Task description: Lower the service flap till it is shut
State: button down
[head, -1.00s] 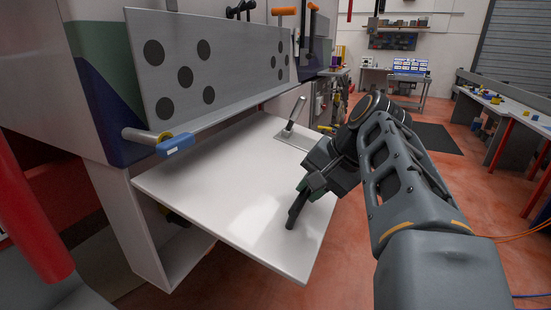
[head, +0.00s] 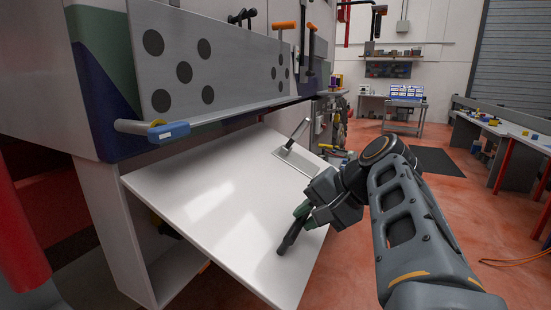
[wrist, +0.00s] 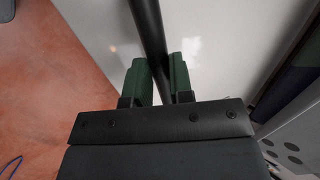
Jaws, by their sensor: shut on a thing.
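The service flap (head: 215,205) is a wide white panel sticking out from the truck's side below a spotted grey panel. It slopes down toward its outer edge and stands open. A dark bar handle (head: 290,238) is on the flap near its outer right part. My gripper (head: 304,211) is shut on this handle. In the wrist view, the green finger pads of my gripper (wrist: 162,78) sit on both sides of the dark bar (wrist: 147,30), with the white flap (wrist: 215,45) behind. The handle's mounts are partly hidden by my gripper.
A silver lever (head: 297,132) stands on a plate at the flap's back right. A bar with a blue grip (head: 168,133) juts out above the flap's left. The grey panel (head: 215,60) overhangs the flap.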

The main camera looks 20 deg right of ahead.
aim_at(299, 239)
jog(key=shift+t+y, duration=0.7)
jog(key=shift+t, duration=0.1)
jog(key=f+b, duration=0.2)
jog(key=w+a+f+b, duration=0.1)
jog(key=f+b, duration=0.1)
jog(key=b, duration=0.1)
jog(key=f+b, duration=0.2)
jog(key=b, duration=0.1)
jog(key=shift+w+a+f, duration=0.25)
jog(key=shift+f, duration=0.1)
jog(key=shift+w+a+f+b, duration=0.25)
jog(key=shift+f+b, duration=0.1)
jog(key=shift+b, duration=0.2)
jog(key=w+a+f+t+y+b, duration=0.2)
jog(key=f+b, duration=0.4)
jog(key=b, duration=0.4)
jog(key=shift+x, duration=0.9)
jog(key=shift+d+t, duration=0.1)
jog(key=shift+t, duration=0.2)
